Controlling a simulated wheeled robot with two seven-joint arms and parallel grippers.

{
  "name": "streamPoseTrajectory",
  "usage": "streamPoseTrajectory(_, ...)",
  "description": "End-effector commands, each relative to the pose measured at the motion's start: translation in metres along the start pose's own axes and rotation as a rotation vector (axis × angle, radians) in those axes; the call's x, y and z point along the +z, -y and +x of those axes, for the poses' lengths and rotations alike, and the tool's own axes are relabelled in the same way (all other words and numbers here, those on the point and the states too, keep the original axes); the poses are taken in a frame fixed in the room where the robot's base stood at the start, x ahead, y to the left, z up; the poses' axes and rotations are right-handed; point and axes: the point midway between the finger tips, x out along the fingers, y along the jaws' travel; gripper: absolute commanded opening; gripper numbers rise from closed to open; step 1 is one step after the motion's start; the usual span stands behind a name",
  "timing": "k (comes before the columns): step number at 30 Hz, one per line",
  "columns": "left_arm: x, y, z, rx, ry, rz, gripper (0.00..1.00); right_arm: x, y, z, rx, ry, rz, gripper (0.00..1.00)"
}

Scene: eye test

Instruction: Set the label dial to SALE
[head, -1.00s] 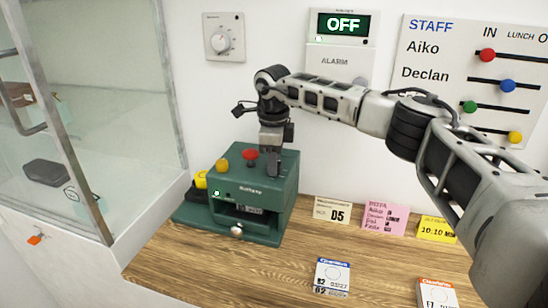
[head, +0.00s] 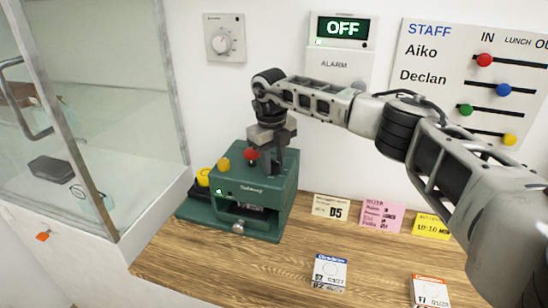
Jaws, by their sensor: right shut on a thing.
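The green label machine (head: 268,207) stands on the wooden counter against the wall. On its top are a red knob (head: 250,154) and a yellow knob (head: 224,164); its front has a silver knob (head: 238,228) and a slot. My right gripper (head: 268,165) points down at the machine's top, just right of the red knob. It is shut on a small part there, apparently the label dial, which the fingers hide. The dial's markings and setting cannot be seen. My left gripper is not in view.
A glass case (head: 85,130) stands at the left. A wall dial (head: 224,38), an OFF display (head: 343,28) and a staff board (head: 470,80) hang behind. Cards (head: 330,207) lean along the wall, and label packs (head: 330,271) lie on the counter's front. The counter between is clear.

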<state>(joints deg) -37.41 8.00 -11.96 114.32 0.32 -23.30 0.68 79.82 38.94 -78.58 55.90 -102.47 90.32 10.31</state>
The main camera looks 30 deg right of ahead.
Motion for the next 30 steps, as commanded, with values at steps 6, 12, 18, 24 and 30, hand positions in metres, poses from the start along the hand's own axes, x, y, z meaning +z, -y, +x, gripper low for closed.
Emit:
streamPoseTrajectory(6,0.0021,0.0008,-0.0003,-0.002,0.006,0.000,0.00,0.0012,0.0004,-0.0018,-0.001,0.003,0.041,0.07)
streamPoseTrajectory(12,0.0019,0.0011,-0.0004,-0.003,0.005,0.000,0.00,0.0013,0.0005,-0.0018,-0.001,0.003,0.048,0.07)
streamPoseTrajectory(18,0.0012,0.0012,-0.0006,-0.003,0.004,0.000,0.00,0.0014,0.0006,-0.0019,-0.001,0.004,0.047,0.07)
streamPoseTrajectory(24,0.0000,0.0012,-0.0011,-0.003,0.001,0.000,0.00,0.0010,0.0005,-0.0014,-0.001,0.002,0.047,0.52)
streamPoseTrajectory(30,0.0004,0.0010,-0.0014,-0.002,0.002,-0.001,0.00,0.0006,0.0005,-0.0017,0.000,0.000,0.046,0.52)
